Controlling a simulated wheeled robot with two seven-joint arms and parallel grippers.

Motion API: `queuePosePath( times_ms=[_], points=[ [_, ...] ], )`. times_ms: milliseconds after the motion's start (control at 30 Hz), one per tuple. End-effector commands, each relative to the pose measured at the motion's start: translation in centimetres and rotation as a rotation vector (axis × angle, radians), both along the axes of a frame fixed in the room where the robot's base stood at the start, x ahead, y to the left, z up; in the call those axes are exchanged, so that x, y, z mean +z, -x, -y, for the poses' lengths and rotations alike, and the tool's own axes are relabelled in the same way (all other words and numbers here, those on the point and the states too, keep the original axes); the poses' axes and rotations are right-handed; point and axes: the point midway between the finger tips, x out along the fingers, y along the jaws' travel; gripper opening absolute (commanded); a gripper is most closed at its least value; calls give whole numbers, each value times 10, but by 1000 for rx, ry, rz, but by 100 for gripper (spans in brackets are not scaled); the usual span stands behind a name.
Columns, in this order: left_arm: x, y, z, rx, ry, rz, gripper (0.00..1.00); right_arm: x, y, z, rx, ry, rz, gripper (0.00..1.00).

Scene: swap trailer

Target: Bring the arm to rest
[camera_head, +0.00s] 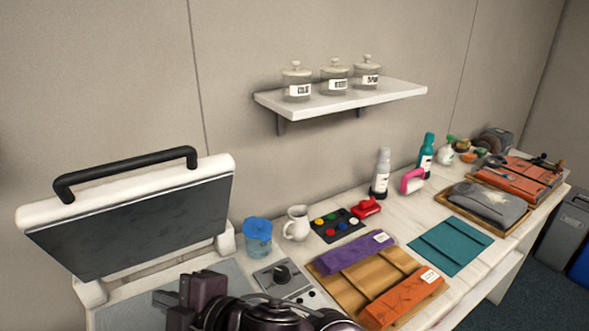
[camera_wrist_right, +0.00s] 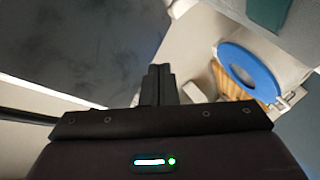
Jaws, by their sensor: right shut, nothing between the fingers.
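My right gripper (camera_head: 166,299) is low in the head view, above the grey lower plate of the press (camera_head: 125,313), with its arm coming in along the bottom edge. Its fingers are together and empty, as the right wrist view also shows (camera_wrist_right: 158,82). The fingers are apart from the blue-topped cup (camera_head: 258,238), which stands to their right. My left gripper is in neither view.
The press lid (camera_head: 135,225) stands raised beside my right gripper. A control box (camera_head: 284,278), white jug (camera_head: 297,223) and wooden tray (camera_head: 350,293) with purple and orange bundles lie to the right. A shelf (camera_head: 340,101) holds jars.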

Motion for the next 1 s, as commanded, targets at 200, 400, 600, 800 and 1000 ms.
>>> queuePosePath(
  times_ms=[200,400,600,800,1000],
  points=[
    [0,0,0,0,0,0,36,-44,-57,119,-534,-122,-419,0],
    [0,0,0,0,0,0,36,-121,-47,245,-989,-123,-785,0],
    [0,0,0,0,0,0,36,-170,-7,324,-1270,-85,-1007,0],
    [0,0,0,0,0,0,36,-197,36,374,-1466,-45,-1155,0],
    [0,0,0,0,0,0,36,-222,70,408,-1610,-3,-1263,0]
  ],
)
